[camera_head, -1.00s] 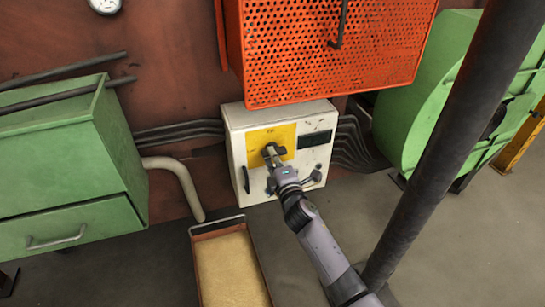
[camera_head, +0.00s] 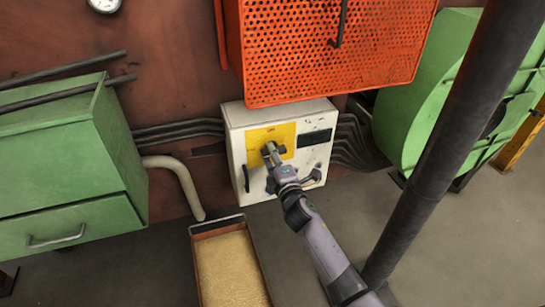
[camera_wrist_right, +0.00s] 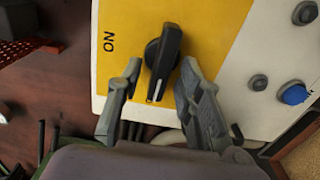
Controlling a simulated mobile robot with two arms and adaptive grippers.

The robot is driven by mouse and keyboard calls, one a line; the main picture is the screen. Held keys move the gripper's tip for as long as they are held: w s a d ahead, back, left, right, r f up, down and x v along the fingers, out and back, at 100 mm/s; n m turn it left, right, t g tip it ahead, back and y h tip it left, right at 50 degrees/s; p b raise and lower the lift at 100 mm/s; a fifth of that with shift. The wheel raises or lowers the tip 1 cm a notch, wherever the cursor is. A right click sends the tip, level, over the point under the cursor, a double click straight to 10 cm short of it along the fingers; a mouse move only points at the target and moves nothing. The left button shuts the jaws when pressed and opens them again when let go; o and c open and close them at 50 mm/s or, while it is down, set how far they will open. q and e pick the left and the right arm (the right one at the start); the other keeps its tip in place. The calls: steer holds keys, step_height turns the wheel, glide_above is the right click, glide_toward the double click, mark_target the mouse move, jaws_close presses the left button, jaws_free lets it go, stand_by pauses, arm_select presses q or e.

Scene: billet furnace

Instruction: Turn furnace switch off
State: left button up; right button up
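The furnace switch (camera_wrist_right: 165,55) is a black rotary knob on a yellow plate (camera_wrist_right: 215,25) in the right wrist view. Its long axis runs nearly up and down there, with a white line at its lower end. The word ON is printed to its left, and the line does not point at it. My right gripper (camera_wrist_right: 161,68) is open, one finger on each side of the knob, with visible gaps. In the head view my right gripper (camera_head: 271,152) is in front of the yellow plate (camera_head: 257,137) and hides the knob. My left gripper is not in view.
The white control box (camera_head: 236,150) sits below an orange perforated guard (camera_head: 330,50). A dark post (camera_head: 440,150) stands right of my arm. A green cabinet (camera_head: 60,170) is at left and a sand-filled tray (camera_head: 198,235) below. Blue and grey buttons (camera_wrist_right: 294,94) are right of the switch.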

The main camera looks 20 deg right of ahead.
steer(key=s, duration=1.2)
steer(key=shift+d, duration=0.2)
steer(key=s+d+f+m+g+h, duration=0.1)
steer(key=s+d+f+m+g, duration=0.1)
steer(key=s+f+m+g, duration=0.7)
steer(key=s+d+f+m+g+h, duration=0.1)
steer(key=s+f+m+g, duration=0.3)
steer(key=s+f, duration=1)
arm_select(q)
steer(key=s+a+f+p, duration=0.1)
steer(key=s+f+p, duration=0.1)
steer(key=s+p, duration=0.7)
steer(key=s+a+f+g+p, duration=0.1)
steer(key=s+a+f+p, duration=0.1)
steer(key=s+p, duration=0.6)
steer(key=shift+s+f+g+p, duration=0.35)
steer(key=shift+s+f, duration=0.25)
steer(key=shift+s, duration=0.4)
arm_select(e)
steer(key=s+f+m+g, duration=0.1)
steer(key=s+f, duration=0.3)
steer(key=s, duration=0.4)
steer(key=s+d+f+m+g+y, duration=0.1)
steer(key=s+f, duration=0.3)
steer(key=s, duration=0.5)
steer(key=s+f+m+g, duration=0.1)
steer(key=s+f+g, duration=0.1)
steer(key=s+f, duration=0.3)
steer(key=s, duration=0.3)
steer(key=shift+s+d, duration=0.15)
